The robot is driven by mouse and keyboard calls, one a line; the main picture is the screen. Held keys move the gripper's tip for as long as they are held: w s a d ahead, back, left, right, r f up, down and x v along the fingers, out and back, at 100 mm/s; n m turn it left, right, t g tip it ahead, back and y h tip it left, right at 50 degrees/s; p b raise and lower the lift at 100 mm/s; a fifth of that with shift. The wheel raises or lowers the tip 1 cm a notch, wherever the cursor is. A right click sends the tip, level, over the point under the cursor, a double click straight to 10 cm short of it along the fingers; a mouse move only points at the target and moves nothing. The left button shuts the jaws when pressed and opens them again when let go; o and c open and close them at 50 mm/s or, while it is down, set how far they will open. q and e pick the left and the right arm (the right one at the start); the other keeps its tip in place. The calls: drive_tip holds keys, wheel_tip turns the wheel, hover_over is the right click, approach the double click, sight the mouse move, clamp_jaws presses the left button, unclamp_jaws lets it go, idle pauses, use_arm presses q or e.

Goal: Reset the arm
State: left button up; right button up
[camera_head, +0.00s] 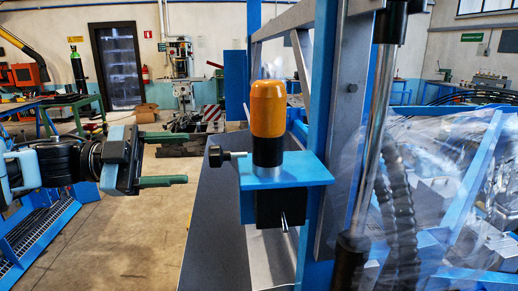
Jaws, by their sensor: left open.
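My left arm comes in from the left edge. Its gripper (194,158) points right, with two green fingers spread apart, one above the other. Nothing is between the fingers. The fingertips are left of a blue bracket (305,170) and appear apart from it. My right gripper does not show.
The bracket carries an upright orange cylinder (268,108) and a black knob (217,156) at its left. A blue frame post (322,120), a metal rod (374,120) and a clear sheet fill the right. Open floor (130,235) lies below my gripper. A dark door (117,65) stands far back.

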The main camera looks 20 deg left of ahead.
use_arm(q)
drive_tip(key=w+d+f+n+t+y, duration=0.1)
drive_tip(key=w+d+f+n+t, duration=0.15)
drive_tip(key=f, duration=0.75)
drive_tip(key=w+d+f+n+t+y, duration=0.15)
drive_tip(key=f+n, duration=0.25)
drive_tip(key=f, duration=0.6)
drive_tip(key=w+d+f+n+t+y, duration=0.1)
drive_tip(key=d+f+n+y, duration=0.15)
drive_tip(key=f, duration=0.85)
drive_tip(key=s+d+f+n+g+y, duration=0.2)
drive_tip(key=s+f+n+y, duration=0.2)
drive_tip(key=s+f, duration=0.6)
drive_tip(key=s+d+f+n+g+y, duration=0.3)
drive_tip(key=s+f, duration=0.8)
drive_tip(key=f, duration=0.6)
drive_tip(key=shift+s+d+f+n+y, duration=0.25)
drive_tip(key=shift+n+y, duration=0.45)
drive_tip(key=shift+n, duration=0.5)
